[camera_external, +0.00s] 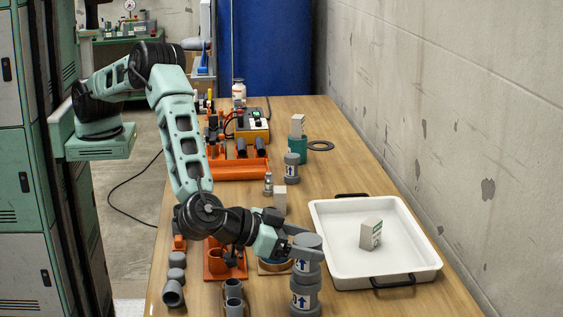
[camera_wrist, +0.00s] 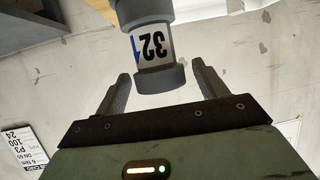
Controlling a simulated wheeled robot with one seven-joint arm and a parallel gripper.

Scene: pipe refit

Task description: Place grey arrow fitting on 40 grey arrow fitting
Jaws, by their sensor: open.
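A grey arrow fitting (camera_external: 306,263) with a white label and blue arrow stands upright at the front of the table. It appears stacked on a second, wider grey arrow fitting (camera_external: 304,298), whose label shows a 0 and a blue arrow. My gripper (camera_external: 292,240) is level with the upper fitting's top, coming from the left. In the wrist view, the upper fitting (camera_wrist: 158,48) reads 32, upside down. Its grey end cap lies between the tips of my open gripper (camera_wrist: 163,85), with gaps visible at both sides. The joint between the two fittings is hard to make out.
A white tray (camera_external: 326,265) holding a small box (camera_external: 371,233) stands to the right. Grey pipe pieces (camera_external: 173,292) and an orange holder (camera_external: 213,272) lie to the left. Another grey arrow fitting (camera_external: 291,168) stands farther back, near an orange rack (camera_external: 240,170).

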